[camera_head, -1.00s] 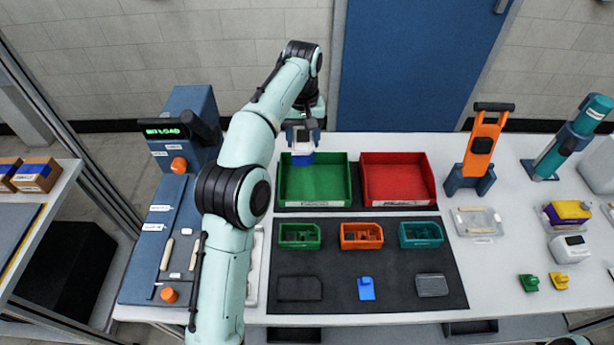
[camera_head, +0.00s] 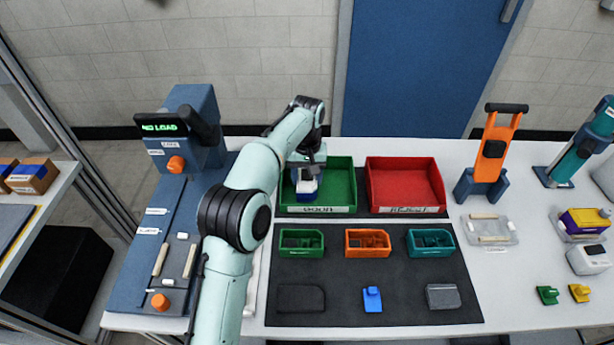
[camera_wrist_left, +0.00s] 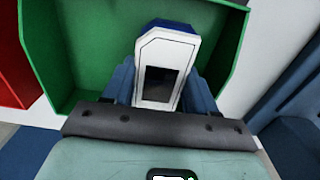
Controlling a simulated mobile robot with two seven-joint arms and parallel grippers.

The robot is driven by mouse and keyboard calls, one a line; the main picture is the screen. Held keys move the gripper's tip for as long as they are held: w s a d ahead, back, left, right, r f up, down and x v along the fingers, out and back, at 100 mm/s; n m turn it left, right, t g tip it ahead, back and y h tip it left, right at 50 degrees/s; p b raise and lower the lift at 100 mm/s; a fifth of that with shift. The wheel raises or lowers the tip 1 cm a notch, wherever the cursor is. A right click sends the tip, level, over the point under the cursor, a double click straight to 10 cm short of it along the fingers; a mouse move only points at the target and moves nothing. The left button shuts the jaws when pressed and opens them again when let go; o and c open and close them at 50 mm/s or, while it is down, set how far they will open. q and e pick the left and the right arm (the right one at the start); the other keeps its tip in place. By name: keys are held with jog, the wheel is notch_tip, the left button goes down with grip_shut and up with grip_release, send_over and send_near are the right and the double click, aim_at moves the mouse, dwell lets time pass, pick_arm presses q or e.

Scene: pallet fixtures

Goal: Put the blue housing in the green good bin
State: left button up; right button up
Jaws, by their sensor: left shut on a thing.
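The blue housing (camera_head: 306,190) is white on one side and blue on the other, and my left gripper (camera_head: 306,178) is shut on it. In the head view it is at the left part of the green good bin (camera_head: 345,188), low over or inside it. In the left wrist view the housing (camera_wrist_left: 165,62) stands between the two fingers, with the green bin wall (camera_wrist_left: 85,82) around it. Whether it touches the bin floor I cannot tell. My right gripper is not in view.
The red reject bin (camera_head: 405,187) stands right beside the green bin. A dark mat (camera_head: 340,275) in front holds small green, orange and teal trays. A blue-grey tester (camera_head: 190,130) with a lit display is at left. An orange-handled device (camera_head: 492,150) stands at right.

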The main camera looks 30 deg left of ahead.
pick_arm(q)
jog(key=o, duration=1.4)
jog(key=shift+f, duration=0.1)
notch_tip(320, 180, up, 12)
jog(key=p, duration=0.4)
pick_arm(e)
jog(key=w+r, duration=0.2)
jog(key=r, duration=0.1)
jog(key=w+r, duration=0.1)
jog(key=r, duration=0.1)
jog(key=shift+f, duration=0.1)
